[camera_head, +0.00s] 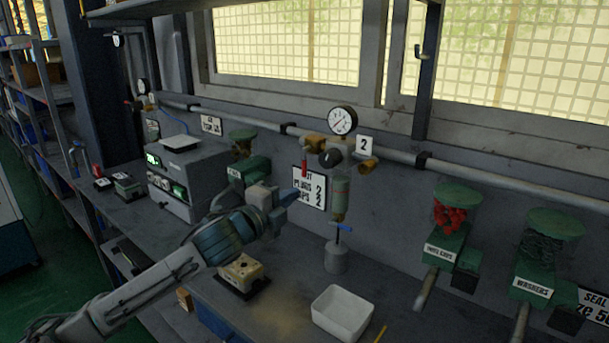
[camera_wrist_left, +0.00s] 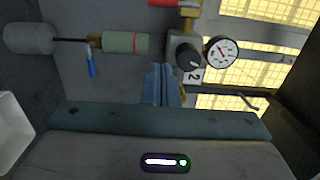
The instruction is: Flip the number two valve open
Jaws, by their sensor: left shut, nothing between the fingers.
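The number two valve block hangs on the wall pipe, with a white "2" tag (camera_head: 364,145), a round gauge (camera_head: 342,121) and a black knob (camera_head: 330,158). Its red lever (camera_head: 304,163) hangs down at the left of the brass body (camera_head: 316,142); in the left wrist view the red lever (camera_wrist_left: 165,3) is cut by the top edge. A green cylinder (camera_head: 340,194) hangs below, with a blue handle (camera_head: 340,227) under it. My left gripper (camera_head: 292,197) is shut and empty, below the red lever and left of the green cylinder. Its fingers (camera_wrist_left: 161,84) point at the block in the wrist view.
A grey canister (camera_head: 336,257) stands on the bench under the cylinder. A white tray (camera_head: 342,314) is at the bench front. A beige block (camera_head: 241,272) lies below my left arm. Dispensers (camera_head: 448,219) line the wall at right; a grey instrument box (camera_head: 188,178) is at left.

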